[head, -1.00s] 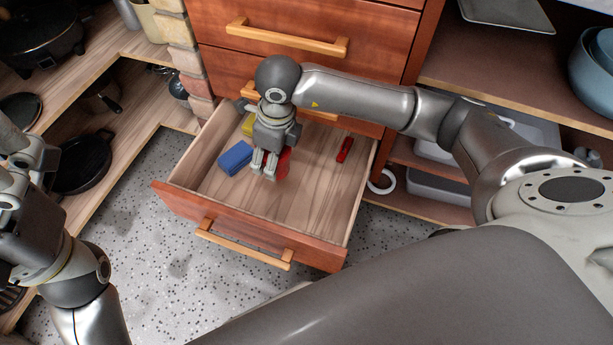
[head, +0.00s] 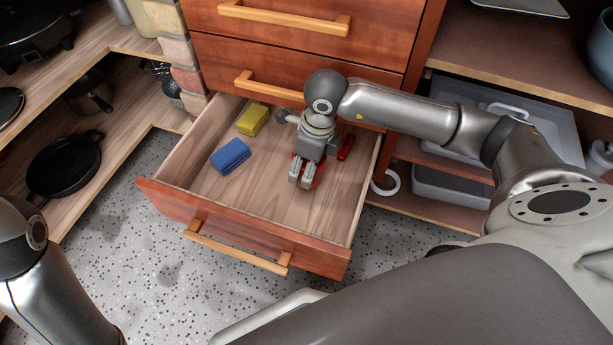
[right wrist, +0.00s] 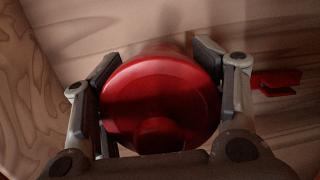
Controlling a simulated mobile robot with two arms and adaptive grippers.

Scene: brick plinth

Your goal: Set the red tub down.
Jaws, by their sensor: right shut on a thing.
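The red tub (head: 318,172) is inside the open drawer, mostly hidden behind my right gripper (head: 306,182) in the head view. In the right wrist view the tub (right wrist: 160,95) shows from above, round with a small knob at its near side. My right gripper (right wrist: 155,95) is shut on it, with one finger pad on each side. The tub is close over the drawer floor; I cannot tell whether it touches it. Only my left arm shows at the lower left of the head view; its gripper is out of the frame.
The open wooden drawer (head: 225,235) also holds a blue block (head: 231,156), a yellow block (head: 253,120), a grey thing (head: 282,116) and a red clip-like thing (head: 346,147), which lies right of the tub. The drawer's front middle is bare.

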